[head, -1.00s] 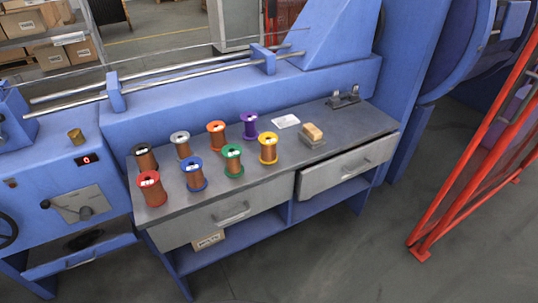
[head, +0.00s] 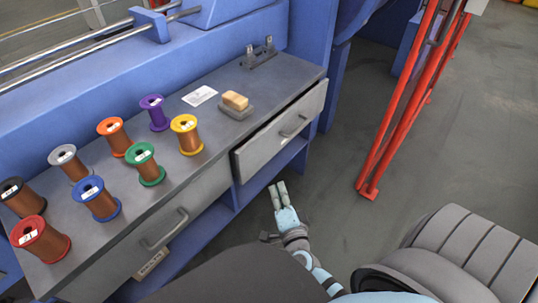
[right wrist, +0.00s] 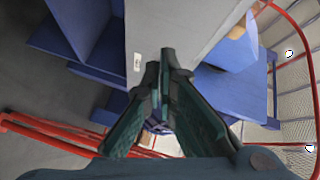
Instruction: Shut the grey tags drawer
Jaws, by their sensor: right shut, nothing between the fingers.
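The right-hand grey drawer (head: 283,131) under the bench top stands partly open, with a dark gap along its top edge. It has a bar handle (head: 293,126). I take it as the tags drawer, though no label on it is readable in the head view. My right gripper (head: 279,189) is shut and empty, below and in front of this drawer, apart from it in the head view. In the right wrist view the shut fingertips (right wrist: 166,62) point towards a grey panel (right wrist: 180,25) with a small white label; contact cannot be told. My left gripper is not in view.
The left grey drawer (head: 165,238) looks shut. Several wire spools, a white card (head: 199,96) and a block on a grey base (head: 236,108) stand on the bench top (head: 215,135). A red frame (head: 400,110) stands to the right, with free floor (head: 328,180) between.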

